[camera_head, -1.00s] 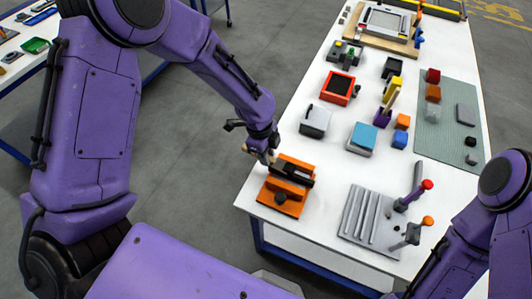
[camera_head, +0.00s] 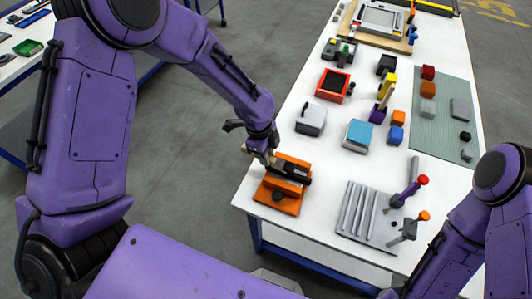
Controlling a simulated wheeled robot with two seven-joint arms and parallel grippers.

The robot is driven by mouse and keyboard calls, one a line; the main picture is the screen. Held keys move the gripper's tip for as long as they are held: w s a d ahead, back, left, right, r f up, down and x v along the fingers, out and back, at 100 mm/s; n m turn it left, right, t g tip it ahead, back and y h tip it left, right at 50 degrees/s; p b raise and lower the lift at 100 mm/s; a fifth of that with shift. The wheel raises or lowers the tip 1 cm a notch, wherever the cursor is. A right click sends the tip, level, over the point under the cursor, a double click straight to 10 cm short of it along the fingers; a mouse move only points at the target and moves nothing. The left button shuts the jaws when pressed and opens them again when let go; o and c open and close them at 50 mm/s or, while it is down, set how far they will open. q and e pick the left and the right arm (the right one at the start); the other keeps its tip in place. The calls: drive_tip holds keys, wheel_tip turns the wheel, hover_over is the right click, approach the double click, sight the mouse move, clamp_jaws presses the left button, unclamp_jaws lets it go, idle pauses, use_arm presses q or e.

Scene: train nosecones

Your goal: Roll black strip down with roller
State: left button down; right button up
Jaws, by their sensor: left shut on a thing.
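My left gripper (camera_head: 266,155) is at the near left corner of the white table, at the back edge of an orange fixture (camera_head: 278,197). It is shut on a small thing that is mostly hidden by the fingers. A dark, bar-like piece (camera_head: 296,174) lies along the top of the fixture, right beside the fingertips. I cannot tell whether this is the black strip or part of a roller.
A grey box (camera_head: 311,120), a blue-topped block (camera_head: 358,134) and a red-framed box (camera_head: 333,84) stand farther back. A green mat (camera_head: 428,138) holds several small blocks.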

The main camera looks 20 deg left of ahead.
use_arm(q)
drive_tip(key=shift+d, duration=0.15)
idle(0.3)
drive_tip(key=shift+d, duration=0.5)
idle(0.4)
drive_tip(key=shift+d, duration=0.55)
drive_tip(key=shift+d, duration=0.1)
idle(0.9)
drive_tip(key=shift+d, duration=0.45)
drive_tip(key=shift+d, duration=0.15)
idle(0.3)
drive_tip(key=shift+d, duration=0.4)
drive_tip(key=shift+s, duration=0.1)
idle(0.9)
